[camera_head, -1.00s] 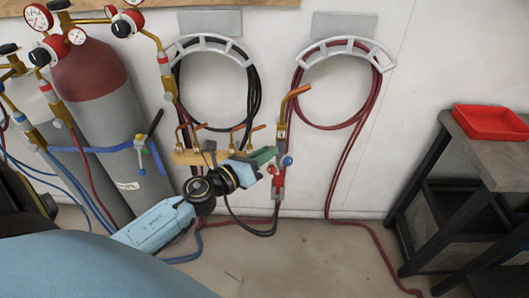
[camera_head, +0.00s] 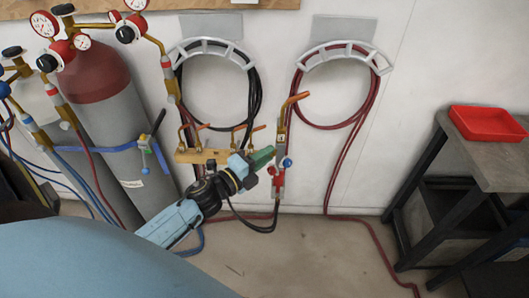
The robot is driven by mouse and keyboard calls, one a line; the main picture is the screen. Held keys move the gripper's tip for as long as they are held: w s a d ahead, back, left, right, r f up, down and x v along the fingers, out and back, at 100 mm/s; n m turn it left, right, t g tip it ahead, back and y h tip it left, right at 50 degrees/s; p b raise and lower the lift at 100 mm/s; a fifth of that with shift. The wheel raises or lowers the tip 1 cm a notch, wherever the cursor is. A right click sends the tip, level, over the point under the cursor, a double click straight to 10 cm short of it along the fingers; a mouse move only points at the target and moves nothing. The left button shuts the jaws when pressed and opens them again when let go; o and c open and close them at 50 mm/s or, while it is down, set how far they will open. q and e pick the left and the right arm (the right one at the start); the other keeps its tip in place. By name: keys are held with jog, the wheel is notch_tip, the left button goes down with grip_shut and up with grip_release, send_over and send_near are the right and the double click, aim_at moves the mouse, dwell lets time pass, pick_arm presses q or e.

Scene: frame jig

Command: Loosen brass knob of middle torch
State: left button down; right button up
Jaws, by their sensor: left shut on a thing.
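A brass torch (camera_head: 282,140) with a bent copper tip, a red knob and a blue knob (camera_head: 287,163) stands upright in front of the wall. My left gripper (camera_head: 264,157), with green fingertips, reaches in from the lower left and is shut at the left side of this torch, just above the red knob. The exact spot it grips is too small to tell. To the left, a brass rack (camera_head: 190,156) carries several smaller torch tips, partly hidden by my gripper. I cannot make out a separate brass knob. My right gripper is not in view.
Gas cylinders (camera_head: 105,105) with gauges stand at the left. Hose hangers (camera_head: 204,46) hold a black and a red coiled hose (camera_head: 338,125) on the wall. Hoses run over the floor. A table (camera_head: 480,158) with a red tray (camera_head: 487,124) stands right.

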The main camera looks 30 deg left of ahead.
pick_arm(q)
jog(key=shift+n+p, duration=0.6)
jog(key=shift+n, duration=0.9)
jog(key=c, duration=1.3)
grip_release()
jog(key=b+v, duration=0.1)
jog(key=v, duration=1.2)
jog(key=shift+s, duration=0.15)
